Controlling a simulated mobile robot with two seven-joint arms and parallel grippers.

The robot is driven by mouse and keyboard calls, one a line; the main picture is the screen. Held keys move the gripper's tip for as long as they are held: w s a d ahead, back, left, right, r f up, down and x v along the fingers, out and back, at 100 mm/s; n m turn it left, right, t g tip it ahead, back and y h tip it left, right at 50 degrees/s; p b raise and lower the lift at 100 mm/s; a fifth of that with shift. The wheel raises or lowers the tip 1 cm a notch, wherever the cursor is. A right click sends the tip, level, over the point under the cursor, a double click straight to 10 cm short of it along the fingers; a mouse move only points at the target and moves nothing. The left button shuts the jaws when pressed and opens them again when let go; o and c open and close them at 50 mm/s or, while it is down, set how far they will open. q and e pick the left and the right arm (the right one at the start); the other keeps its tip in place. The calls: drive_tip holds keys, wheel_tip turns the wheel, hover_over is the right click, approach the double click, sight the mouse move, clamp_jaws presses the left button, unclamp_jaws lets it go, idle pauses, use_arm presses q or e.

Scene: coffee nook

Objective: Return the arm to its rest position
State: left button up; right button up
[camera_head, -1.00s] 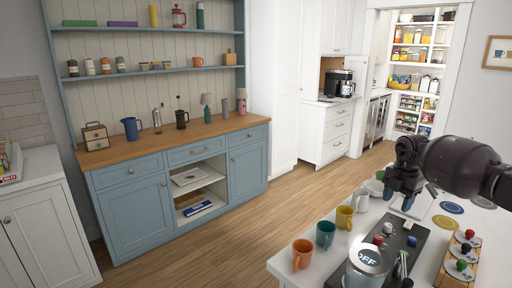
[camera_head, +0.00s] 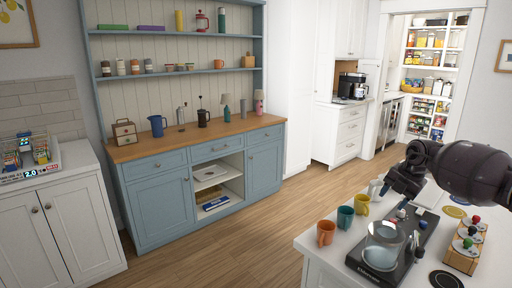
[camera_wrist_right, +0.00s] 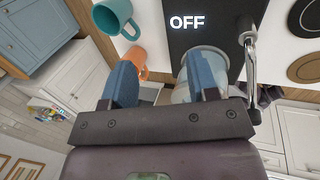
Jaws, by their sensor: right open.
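My right gripper (camera_head: 387,193) is at the right of the head view, above the white counter (camera_head: 318,257) and the far end of a black machine base (camera_head: 374,278). In the right wrist view my gripper (camera_wrist_right: 163,82) shows two blue fingers standing apart, with nothing held between them. Behind them are an orange mug (camera_wrist_right: 138,57) and part of a clear, greyish vessel. My left gripper is not in view.
A glass vessel (camera_head: 383,248) stands on the black base. An orange mug (camera_head: 326,233), a teal mug (camera_head: 345,218) and a yellow mug (camera_head: 362,205) line the counter edge. A wooden rack (camera_head: 462,259) stands right. The floor between counter and blue cabinet (camera_head: 160,207) is clear.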

drive_tip(key=w+a+r+n+t+y, duration=0.2)
drive_tip(key=a+r+y, duration=0.2)
drive_tip(key=a, duration=0.5)
drive_tip(key=w+a+r+n+t+y, duration=0.1)
drive_tip(key=a+r+n+t+y, duration=0.2)
drive_tip(key=a, duration=0.5)
drive_tip(key=s+a+f+m+t+y, duration=0.1)
drive_tip(key=s+a+m+t+y, duration=0.45)
drive_tip(key=a, duration=0.55)
drive_tip(key=s+d+f+m+h, duration=0.5)
drive_tip(key=s+f+m, duration=0.3)
drive_tip(key=s+f, duration=0.3)
drive_tip(key=s+d+f+m+g+h, duration=0.1)
drive_tip(key=s+d+f+m+h, duration=0.3)
drive_tip(key=s+f+m, duration=0.4)
drive_tip(key=s+d+f+m+h, duration=0.5)
drive_tip(key=s+f+m, duration=0.3)
drive_tip(key=s+f, duration=0.7)
drive_tip(key=s, duration=0.5)
drive_tip(key=shift+s+d+f+m+g+h, duration=0.3)
drive_tip(key=shift+d+m+g+h, duration=0.05)
drive_tip(key=shift+d, duration=0.05)
